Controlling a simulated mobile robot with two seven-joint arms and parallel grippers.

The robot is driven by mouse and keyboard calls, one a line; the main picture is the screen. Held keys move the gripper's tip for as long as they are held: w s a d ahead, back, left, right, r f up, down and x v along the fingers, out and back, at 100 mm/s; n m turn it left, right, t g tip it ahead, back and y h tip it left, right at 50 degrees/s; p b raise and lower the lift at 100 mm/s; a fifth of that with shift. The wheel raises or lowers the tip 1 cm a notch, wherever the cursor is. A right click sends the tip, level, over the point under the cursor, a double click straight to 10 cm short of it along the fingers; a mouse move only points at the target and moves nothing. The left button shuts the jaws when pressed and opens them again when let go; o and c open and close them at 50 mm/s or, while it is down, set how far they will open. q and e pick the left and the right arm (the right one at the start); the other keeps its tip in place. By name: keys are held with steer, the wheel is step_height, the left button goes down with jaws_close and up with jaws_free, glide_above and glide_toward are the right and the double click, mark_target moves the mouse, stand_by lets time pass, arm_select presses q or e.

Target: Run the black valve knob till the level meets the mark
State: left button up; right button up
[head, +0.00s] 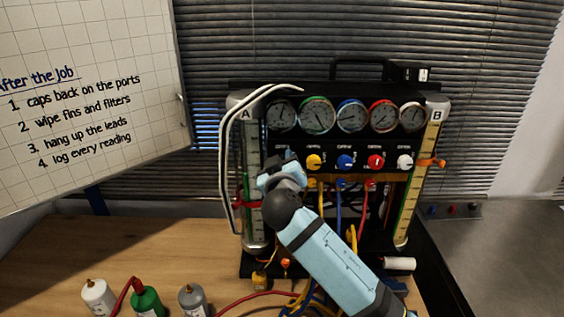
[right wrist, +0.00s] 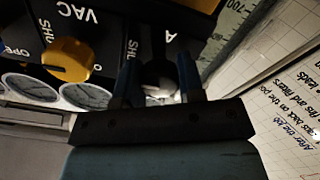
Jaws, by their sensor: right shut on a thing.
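The gauge rig (head: 345,155) stands on the bench with a sight tube at each side. Tube A (head: 254,225) is at the left with a red mark clip (head: 243,204); tube B (head: 418,185) is at the right with an orange clip (head: 432,163). I cannot make out the level in tube A. My right gripper (head: 281,170) is at the left end of the knob row and hides the black knob in the head view. In the right wrist view the gripper (right wrist: 158,82) is shut with its fingers on both sides of the black knob (right wrist: 157,70). My left gripper is out of view.
Yellow (head: 313,161), blue (head: 345,161), red (head: 375,161) and white (head: 404,161) knobs sit right of the gripper, under several round gauges (head: 350,115). Hoses hang below. Bottles (head: 147,303) stand at the front left. A whiteboard (head: 85,95) is at the left.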

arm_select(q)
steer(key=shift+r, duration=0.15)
arm_select(e)
steer(key=n+p, duration=0.2)
steer(key=n, duration=0.2)
steer(key=shift+r+n, duration=0.15)
steer(key=shift+n, duration=0.25)
steer(key=n+p, duration=0.3)
steer(key=n, duration=0.2)
steer(key=shift+n, duration=0.3)
steer(key=shift+n+p, duration=0.5)
steer(key=shift+n, duration=2)
steer(key=shift+f+n, duration=0.2)
steer(key=shift+n, duration=0.4)
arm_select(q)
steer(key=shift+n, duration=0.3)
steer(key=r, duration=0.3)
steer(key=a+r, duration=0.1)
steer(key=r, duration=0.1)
arm_select(e)
steer(key=shift+n, duration=0.5)
